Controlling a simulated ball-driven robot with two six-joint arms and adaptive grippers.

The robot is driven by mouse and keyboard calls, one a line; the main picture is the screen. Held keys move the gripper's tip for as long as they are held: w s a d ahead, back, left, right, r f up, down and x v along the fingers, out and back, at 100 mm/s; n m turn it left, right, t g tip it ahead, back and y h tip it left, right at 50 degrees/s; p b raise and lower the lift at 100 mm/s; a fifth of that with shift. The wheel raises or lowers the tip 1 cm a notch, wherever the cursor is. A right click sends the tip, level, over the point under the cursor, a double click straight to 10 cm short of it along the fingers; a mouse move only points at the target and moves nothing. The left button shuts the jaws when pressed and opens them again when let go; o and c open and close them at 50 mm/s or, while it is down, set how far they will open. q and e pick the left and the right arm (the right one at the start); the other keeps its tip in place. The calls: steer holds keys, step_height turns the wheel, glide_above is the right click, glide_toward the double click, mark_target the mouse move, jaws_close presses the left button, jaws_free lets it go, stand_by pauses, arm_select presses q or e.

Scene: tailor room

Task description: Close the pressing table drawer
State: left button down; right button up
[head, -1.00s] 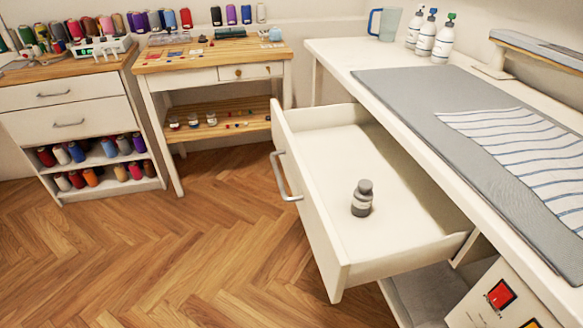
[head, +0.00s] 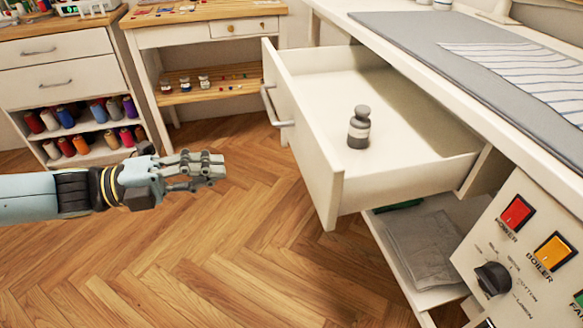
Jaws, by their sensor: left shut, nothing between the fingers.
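The pressing table drawer (head: 405,176) is white and pulled far out from under the pressing table (head: 345,8). Its front panel faces left and carries a grey bar handle (head: 273,106). My left gripper (head: 222,168) comes in from the left, over the floor. It is shut and empty, left of the drawer front and apart from it, roughly level in the picture with the panel's lower half. My right gripper is not in view.
Below the drawer, a shelf holds folded grey cloth (head: 425,248). A control panel (head: 510,245) with red and orange switches and a knob is at the right. A thread cabinet (head: 70,85) and a wooden-topped table (head: 200,20) stand behind. The wood floor (head: 230,260) is clear.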

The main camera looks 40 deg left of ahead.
mark_target(306, 154)
arm_select(q)
steer(key=b+x, duration=0.2)
steer(key=x, duration=1)
steer(key=shift+w+r, duration=0.1)
steer(key=shift+w, duration=0.05)
steer(key=shift+w+d+b, duration=0.3)
steer(key=shift+w, duration=0.05)
steer(key=shift+d, duration=0.1)
